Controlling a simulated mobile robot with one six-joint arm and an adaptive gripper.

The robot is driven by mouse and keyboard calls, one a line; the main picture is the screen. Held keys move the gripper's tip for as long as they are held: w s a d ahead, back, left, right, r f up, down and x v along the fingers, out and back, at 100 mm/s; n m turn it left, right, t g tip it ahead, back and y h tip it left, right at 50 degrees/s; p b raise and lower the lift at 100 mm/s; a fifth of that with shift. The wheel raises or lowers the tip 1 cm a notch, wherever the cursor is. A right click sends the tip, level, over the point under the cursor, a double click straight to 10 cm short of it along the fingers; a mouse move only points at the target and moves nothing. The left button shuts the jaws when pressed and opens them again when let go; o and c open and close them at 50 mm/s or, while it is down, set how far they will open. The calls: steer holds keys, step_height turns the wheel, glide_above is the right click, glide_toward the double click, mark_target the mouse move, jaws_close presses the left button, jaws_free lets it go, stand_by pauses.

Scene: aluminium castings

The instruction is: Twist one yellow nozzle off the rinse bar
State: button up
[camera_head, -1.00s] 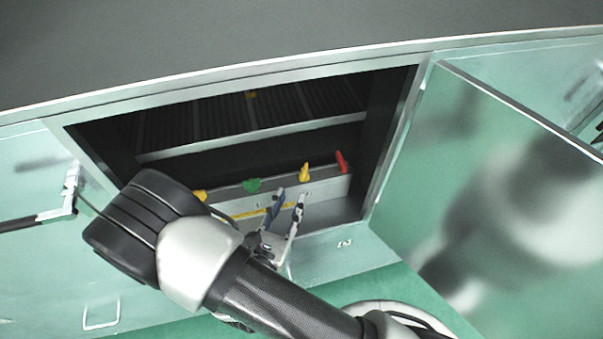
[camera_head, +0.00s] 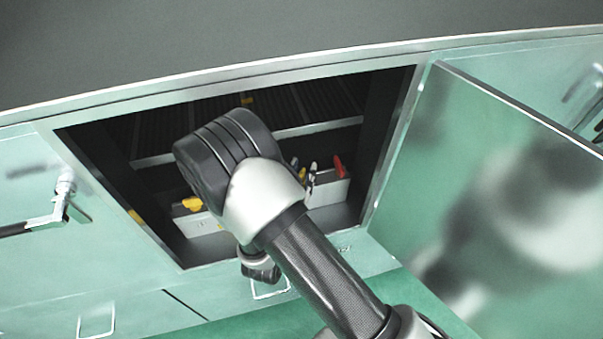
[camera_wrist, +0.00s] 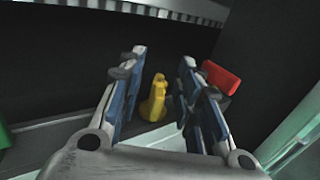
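A yellow nozzle (camera_wrist: 153,102) shows between the two fingers of my gripper (camera_wrist: 163,72) in the wrist view, with dark gaps beside it. The fingers are open and I see no grip on it. In the head view my gripper's fingertips (camera_head: 304,168) show at the right part of the rinse bar (camera_head: 330,190), and my arm hides the middle of the bar. Another yellow nozzle (camera_head: 192,203) stands on the bar's left part.
A red fitting (camera_wrist: 221,77) stands just right of my fingers, close to the right one. A green fitting (camera_wrist: 3,135) shows at the wrist view's left edge. The cabinet opening has a metal frame (camera_head: 392,150), and the open door (camera_head: 500,170) stands on the right.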

steer(key=shift+c, duration=0.4)
jaws_close()
steer(key=shift+o, duration=0.3)
jaws_free()
steer(key=shift+s, duration=0.1)
